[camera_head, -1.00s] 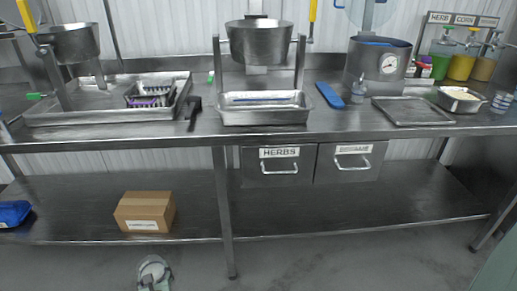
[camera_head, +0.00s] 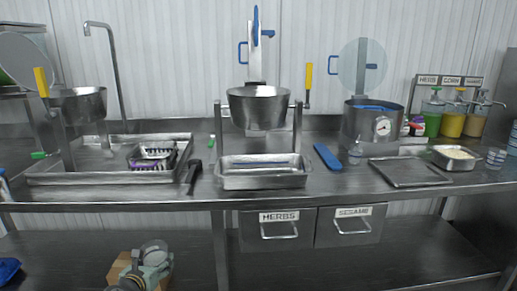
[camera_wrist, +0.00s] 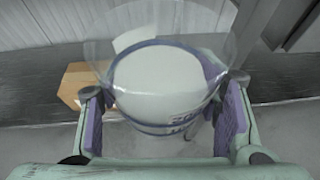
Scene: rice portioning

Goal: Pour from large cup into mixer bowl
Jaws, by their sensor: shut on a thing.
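My gripper (camera_wrist: 165,120) is shut around a large clear cup (camera_wrist: 185,48) with a dark blue band and pale contents. The cup's open rim faces away from the wrist. In the head view, my gripper (camera_head: 140,275) is at the lower left, low in front of the bench's lower shelf, well below the worktop. A steel bowl (camera_head: 258,110) hangs on a stand in the middle of the worktop. A second steel bowl (camera_head: 80,106) stands at the left. I cannot tell which is the mixer bowl.
The steel worktop (camera_head: 120,195) holds a sink tray (camera_head: 60,180), a steel pan (camera_head: 262,181), a pot with a dial (camera_head: 352,133) and a flat tray (camera_head: 428,174). A cardboard box (camera_head: 117,266) sits behind my gripper. Sauce dispensers (camera_head: 432,124) stand at the right.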

